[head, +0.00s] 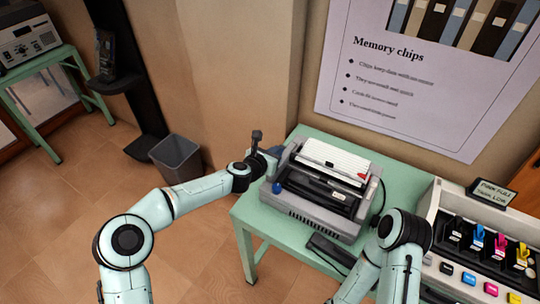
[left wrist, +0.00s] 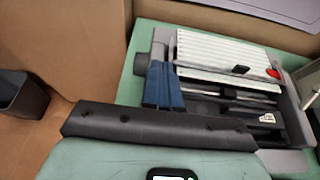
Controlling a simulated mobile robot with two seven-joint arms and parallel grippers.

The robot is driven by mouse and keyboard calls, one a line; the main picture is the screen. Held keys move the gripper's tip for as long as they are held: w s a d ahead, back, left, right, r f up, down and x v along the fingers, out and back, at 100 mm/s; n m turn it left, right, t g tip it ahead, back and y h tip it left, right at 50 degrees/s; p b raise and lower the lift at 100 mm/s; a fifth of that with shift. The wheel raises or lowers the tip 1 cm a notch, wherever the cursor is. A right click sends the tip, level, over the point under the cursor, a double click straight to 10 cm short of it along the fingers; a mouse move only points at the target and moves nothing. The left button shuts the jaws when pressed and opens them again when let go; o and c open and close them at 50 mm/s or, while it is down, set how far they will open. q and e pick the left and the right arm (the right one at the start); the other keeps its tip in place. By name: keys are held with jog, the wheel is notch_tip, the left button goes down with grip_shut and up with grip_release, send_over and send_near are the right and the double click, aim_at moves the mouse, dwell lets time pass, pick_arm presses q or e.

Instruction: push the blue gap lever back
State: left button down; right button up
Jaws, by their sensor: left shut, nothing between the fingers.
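A grey printer (head: 320,209) with a white ribbed top stands on a green table. A small blue knob, which looks like the gap lever (head: 276,188), shows at the printer's left front in the head view. I cannot pick it out in the left wrist view, where my fingers and palm cover that area. My left gripper (head: 269,160) is at the printer's left side, just behind the lever. In the left wrist view its dark blue fingers (left wrist: 163,85) are together and empty, over the printer's left edge. Contact cannot be told. My right gripper is out of view.
A red part (head: 361,176) is at the printer's right. A black flat box (head: 331,250) lies before it. To the right stands a unit with coloured cartridges (head: 476,236). A grey bin (head: 176,157) is on the floor at left. The wall is close behind the table.

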pick_arm(q)
jog(key=shift+w+d+r, duration=0.2)
jog(key=shift+w+d, duration=0.1)
jog(key=shift+w, duration=0.15)
jog(key=shift+w+d+r, duration=0.15)
jog(key=shift+w+d, duration=0.1)
jog(key=shift+w, duration=0.15)
jog(key=shift+w+d+f, duration=0.1)
jog(key=shift+w+f, duration=0.05)
jog(key=shift+r+p, duration=0.6)
jog(key=shift+r, duration=0.3)
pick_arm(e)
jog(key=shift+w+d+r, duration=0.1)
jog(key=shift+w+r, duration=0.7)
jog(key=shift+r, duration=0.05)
